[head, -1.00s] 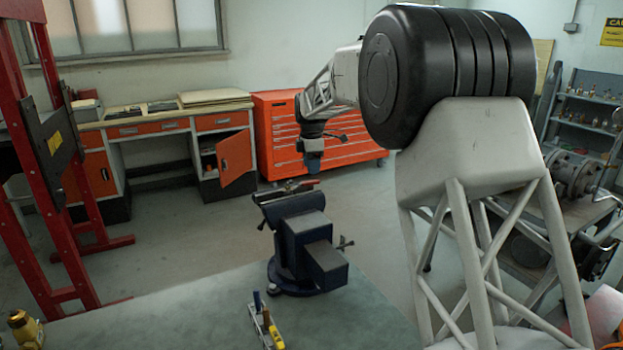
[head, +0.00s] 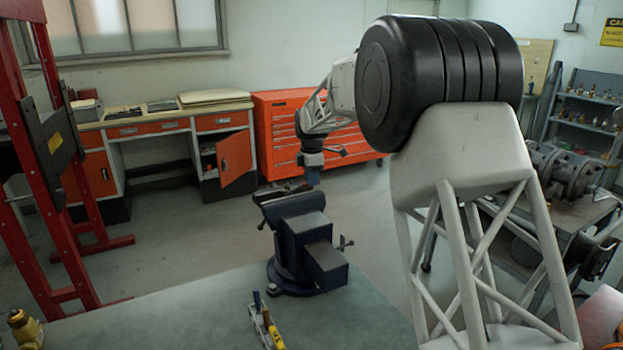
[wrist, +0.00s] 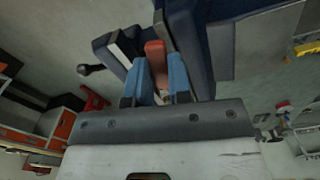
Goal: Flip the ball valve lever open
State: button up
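The blue bench vise (head: 300,240) stands on the table in the head view, with the valve held at its jaws, dark and small there. In the wrist view the red lever (wrist: 155,52) sticks up between the two blue fingers of my gripper (wrist: 160,78). The lever lies nearer the left finger, and a gap shows toward the right finger. In the head view my gripper (head: 313,178) is low beside the far end of the vise jaws. The fingers look open around the lever. The valve body is mostly hidden behind the fingers and vise.
The green-grey table (head: 190,320) carries a yellow-and-blue-handled tool set (head: 266,325) in front of the vise and a brass fitting (head: 25,328) at the left. A red frame (head: 50,150) stands at left.

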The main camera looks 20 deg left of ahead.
grip_shut()
jog(key=shift+w, duration=0.1)
jog(key=shift+w+a+n, duration=0.35)
jog(key=shift+n, duration=0.35)
jog(key=shift+w+a+n, duration=0.3)
jog(key=shift+n, duration=0.4)
jog(key=shift+r, duration=0.1)
jog(key=o, duration=0.6)
grip_release()
notch_tip(320, 180, up, 8)
